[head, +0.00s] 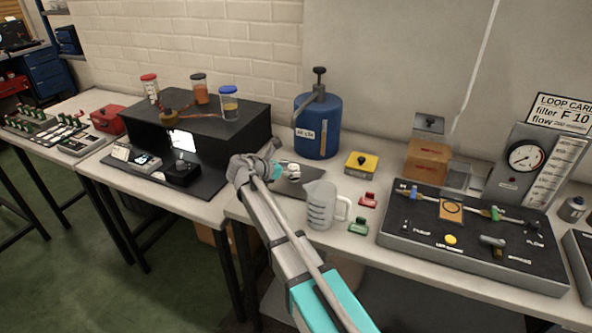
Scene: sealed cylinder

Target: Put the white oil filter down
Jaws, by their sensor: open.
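My gripper (284,170) is at the end of my arm, low over a dark grey mat (297,205) on the middle bench. It is small in the picture and partly hidden by my wrist, and its jaws are open. A small whitish rounded shape (292,170) shows right at the gripper's end. It may be the white oil filter, but I cannot tell it clearly from the gripper's own parts. Whether it touches the mat or the fingers is not clear.
A clear measuring jug (320,205) stands close right of the gripper. A blue pump canister (318,126) is behind, a black box (200,127) with jars left. Red (368,201) and green (358,227) clips, a yellow box (361,165) and a test panel (470,235) are right.

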